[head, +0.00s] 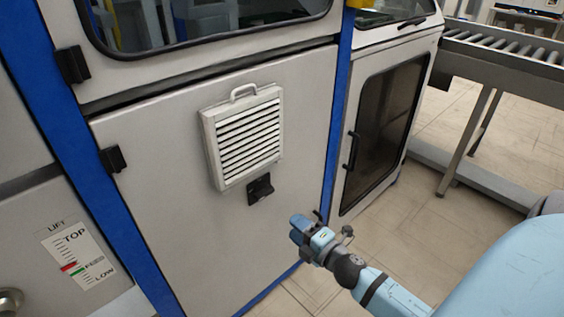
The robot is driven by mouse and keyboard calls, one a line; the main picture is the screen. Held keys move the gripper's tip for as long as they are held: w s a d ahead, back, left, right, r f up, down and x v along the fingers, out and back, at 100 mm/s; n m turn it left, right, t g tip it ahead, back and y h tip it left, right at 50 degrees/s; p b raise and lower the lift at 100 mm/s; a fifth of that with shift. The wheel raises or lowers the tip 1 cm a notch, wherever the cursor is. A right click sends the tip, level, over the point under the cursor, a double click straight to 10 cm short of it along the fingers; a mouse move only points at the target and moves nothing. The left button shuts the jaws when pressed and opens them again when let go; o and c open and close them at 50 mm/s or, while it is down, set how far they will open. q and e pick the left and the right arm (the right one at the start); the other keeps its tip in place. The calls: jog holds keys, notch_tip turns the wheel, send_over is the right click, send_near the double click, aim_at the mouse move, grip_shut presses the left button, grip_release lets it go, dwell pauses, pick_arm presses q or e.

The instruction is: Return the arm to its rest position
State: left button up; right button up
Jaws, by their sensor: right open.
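My right gripper (309,230) shows low and right of the middle of the head view, at the end of my light blue right arm. It is open, and I see nothing held in it. It is in front of the grey cabinet door, below and right of a louvred vent panel and a small black latch. It looks apart from both. My left gripper is not in view.
The louvred panel (243,135) has a top handle. The black latch (260,189) sits below it. A lift scale (78,257) is at the lower left. A dark-windowed door (385,120) and a roller conveyor (505,48) stand to the right. Tiled floor (425,235) is clear.

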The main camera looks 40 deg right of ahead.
jog(key=s+a+r+m+g+y, duration=0.1)
jog(key=s+a+m+g+y, duration=0.1)
jog(key=s+a+m, duration=0.5)
jog(key=s+a+r+m+g+y, duration=0.1)
jog(key=s+a+m+g+y, duration=0.1)
jog(key=a+m, duration=0.9)
pick_arm(q)
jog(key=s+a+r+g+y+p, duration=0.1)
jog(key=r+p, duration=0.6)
jog(key=p, duration=0.9)
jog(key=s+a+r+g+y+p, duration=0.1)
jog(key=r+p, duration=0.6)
jog(key=p, duration=0.9)
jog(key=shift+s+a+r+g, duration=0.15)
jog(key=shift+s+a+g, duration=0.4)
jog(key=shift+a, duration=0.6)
pick_arm(e)
jog(key=s+d+r+n+g+h, duration=0.1)
jog(key=s+r, duration=0.1)
jog(key=r, duration=0.5)
jog(key=s+r+n+g+h, duration=0.1)
jog(key=r+g, duration=0.1)
jog(key=r, duration=0.5)
jog(key=shift+s+d+r, duration=0.35)
jog(key=shift+r, duration=0.05)
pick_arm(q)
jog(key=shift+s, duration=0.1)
